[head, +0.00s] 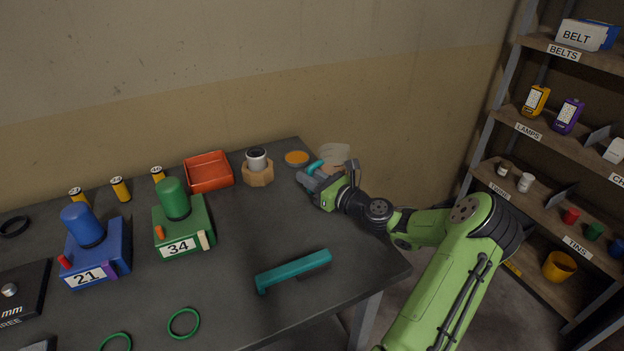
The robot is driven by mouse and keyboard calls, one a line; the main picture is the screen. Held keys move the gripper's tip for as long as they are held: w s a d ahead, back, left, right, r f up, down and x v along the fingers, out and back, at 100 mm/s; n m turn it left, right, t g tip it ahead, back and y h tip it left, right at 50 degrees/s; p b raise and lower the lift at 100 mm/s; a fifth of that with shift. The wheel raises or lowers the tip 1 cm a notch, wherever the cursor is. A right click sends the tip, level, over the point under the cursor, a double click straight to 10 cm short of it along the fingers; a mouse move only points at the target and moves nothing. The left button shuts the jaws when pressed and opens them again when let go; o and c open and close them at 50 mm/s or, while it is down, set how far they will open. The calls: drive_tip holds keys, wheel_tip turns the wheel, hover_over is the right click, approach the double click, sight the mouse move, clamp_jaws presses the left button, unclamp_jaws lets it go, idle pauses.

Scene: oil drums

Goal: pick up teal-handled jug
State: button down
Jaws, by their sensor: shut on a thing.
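The jug (336,151) has a pale, greyish body and a teal handle (314,166). It is at the far right corner of the dark table, partly hidden behind my gripper. My gripper (309,181) is shut on the teal handle. The gripper covers much of the jug, so I cannot tell whether its base touches the table.
An orange-filled round dish (297,158) sits just left of the jug. A teal bar (294,270) lies near the front edge. Shelves (560,130) stand at right.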

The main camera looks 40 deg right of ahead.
drive_tip(key=shift+r+p, duration=1.5)
drive_tip(key=shift+r, duration=2.8)
drive_tip(key=c, duration=1.7)
unclamp_jaws()
clamp_jaws()
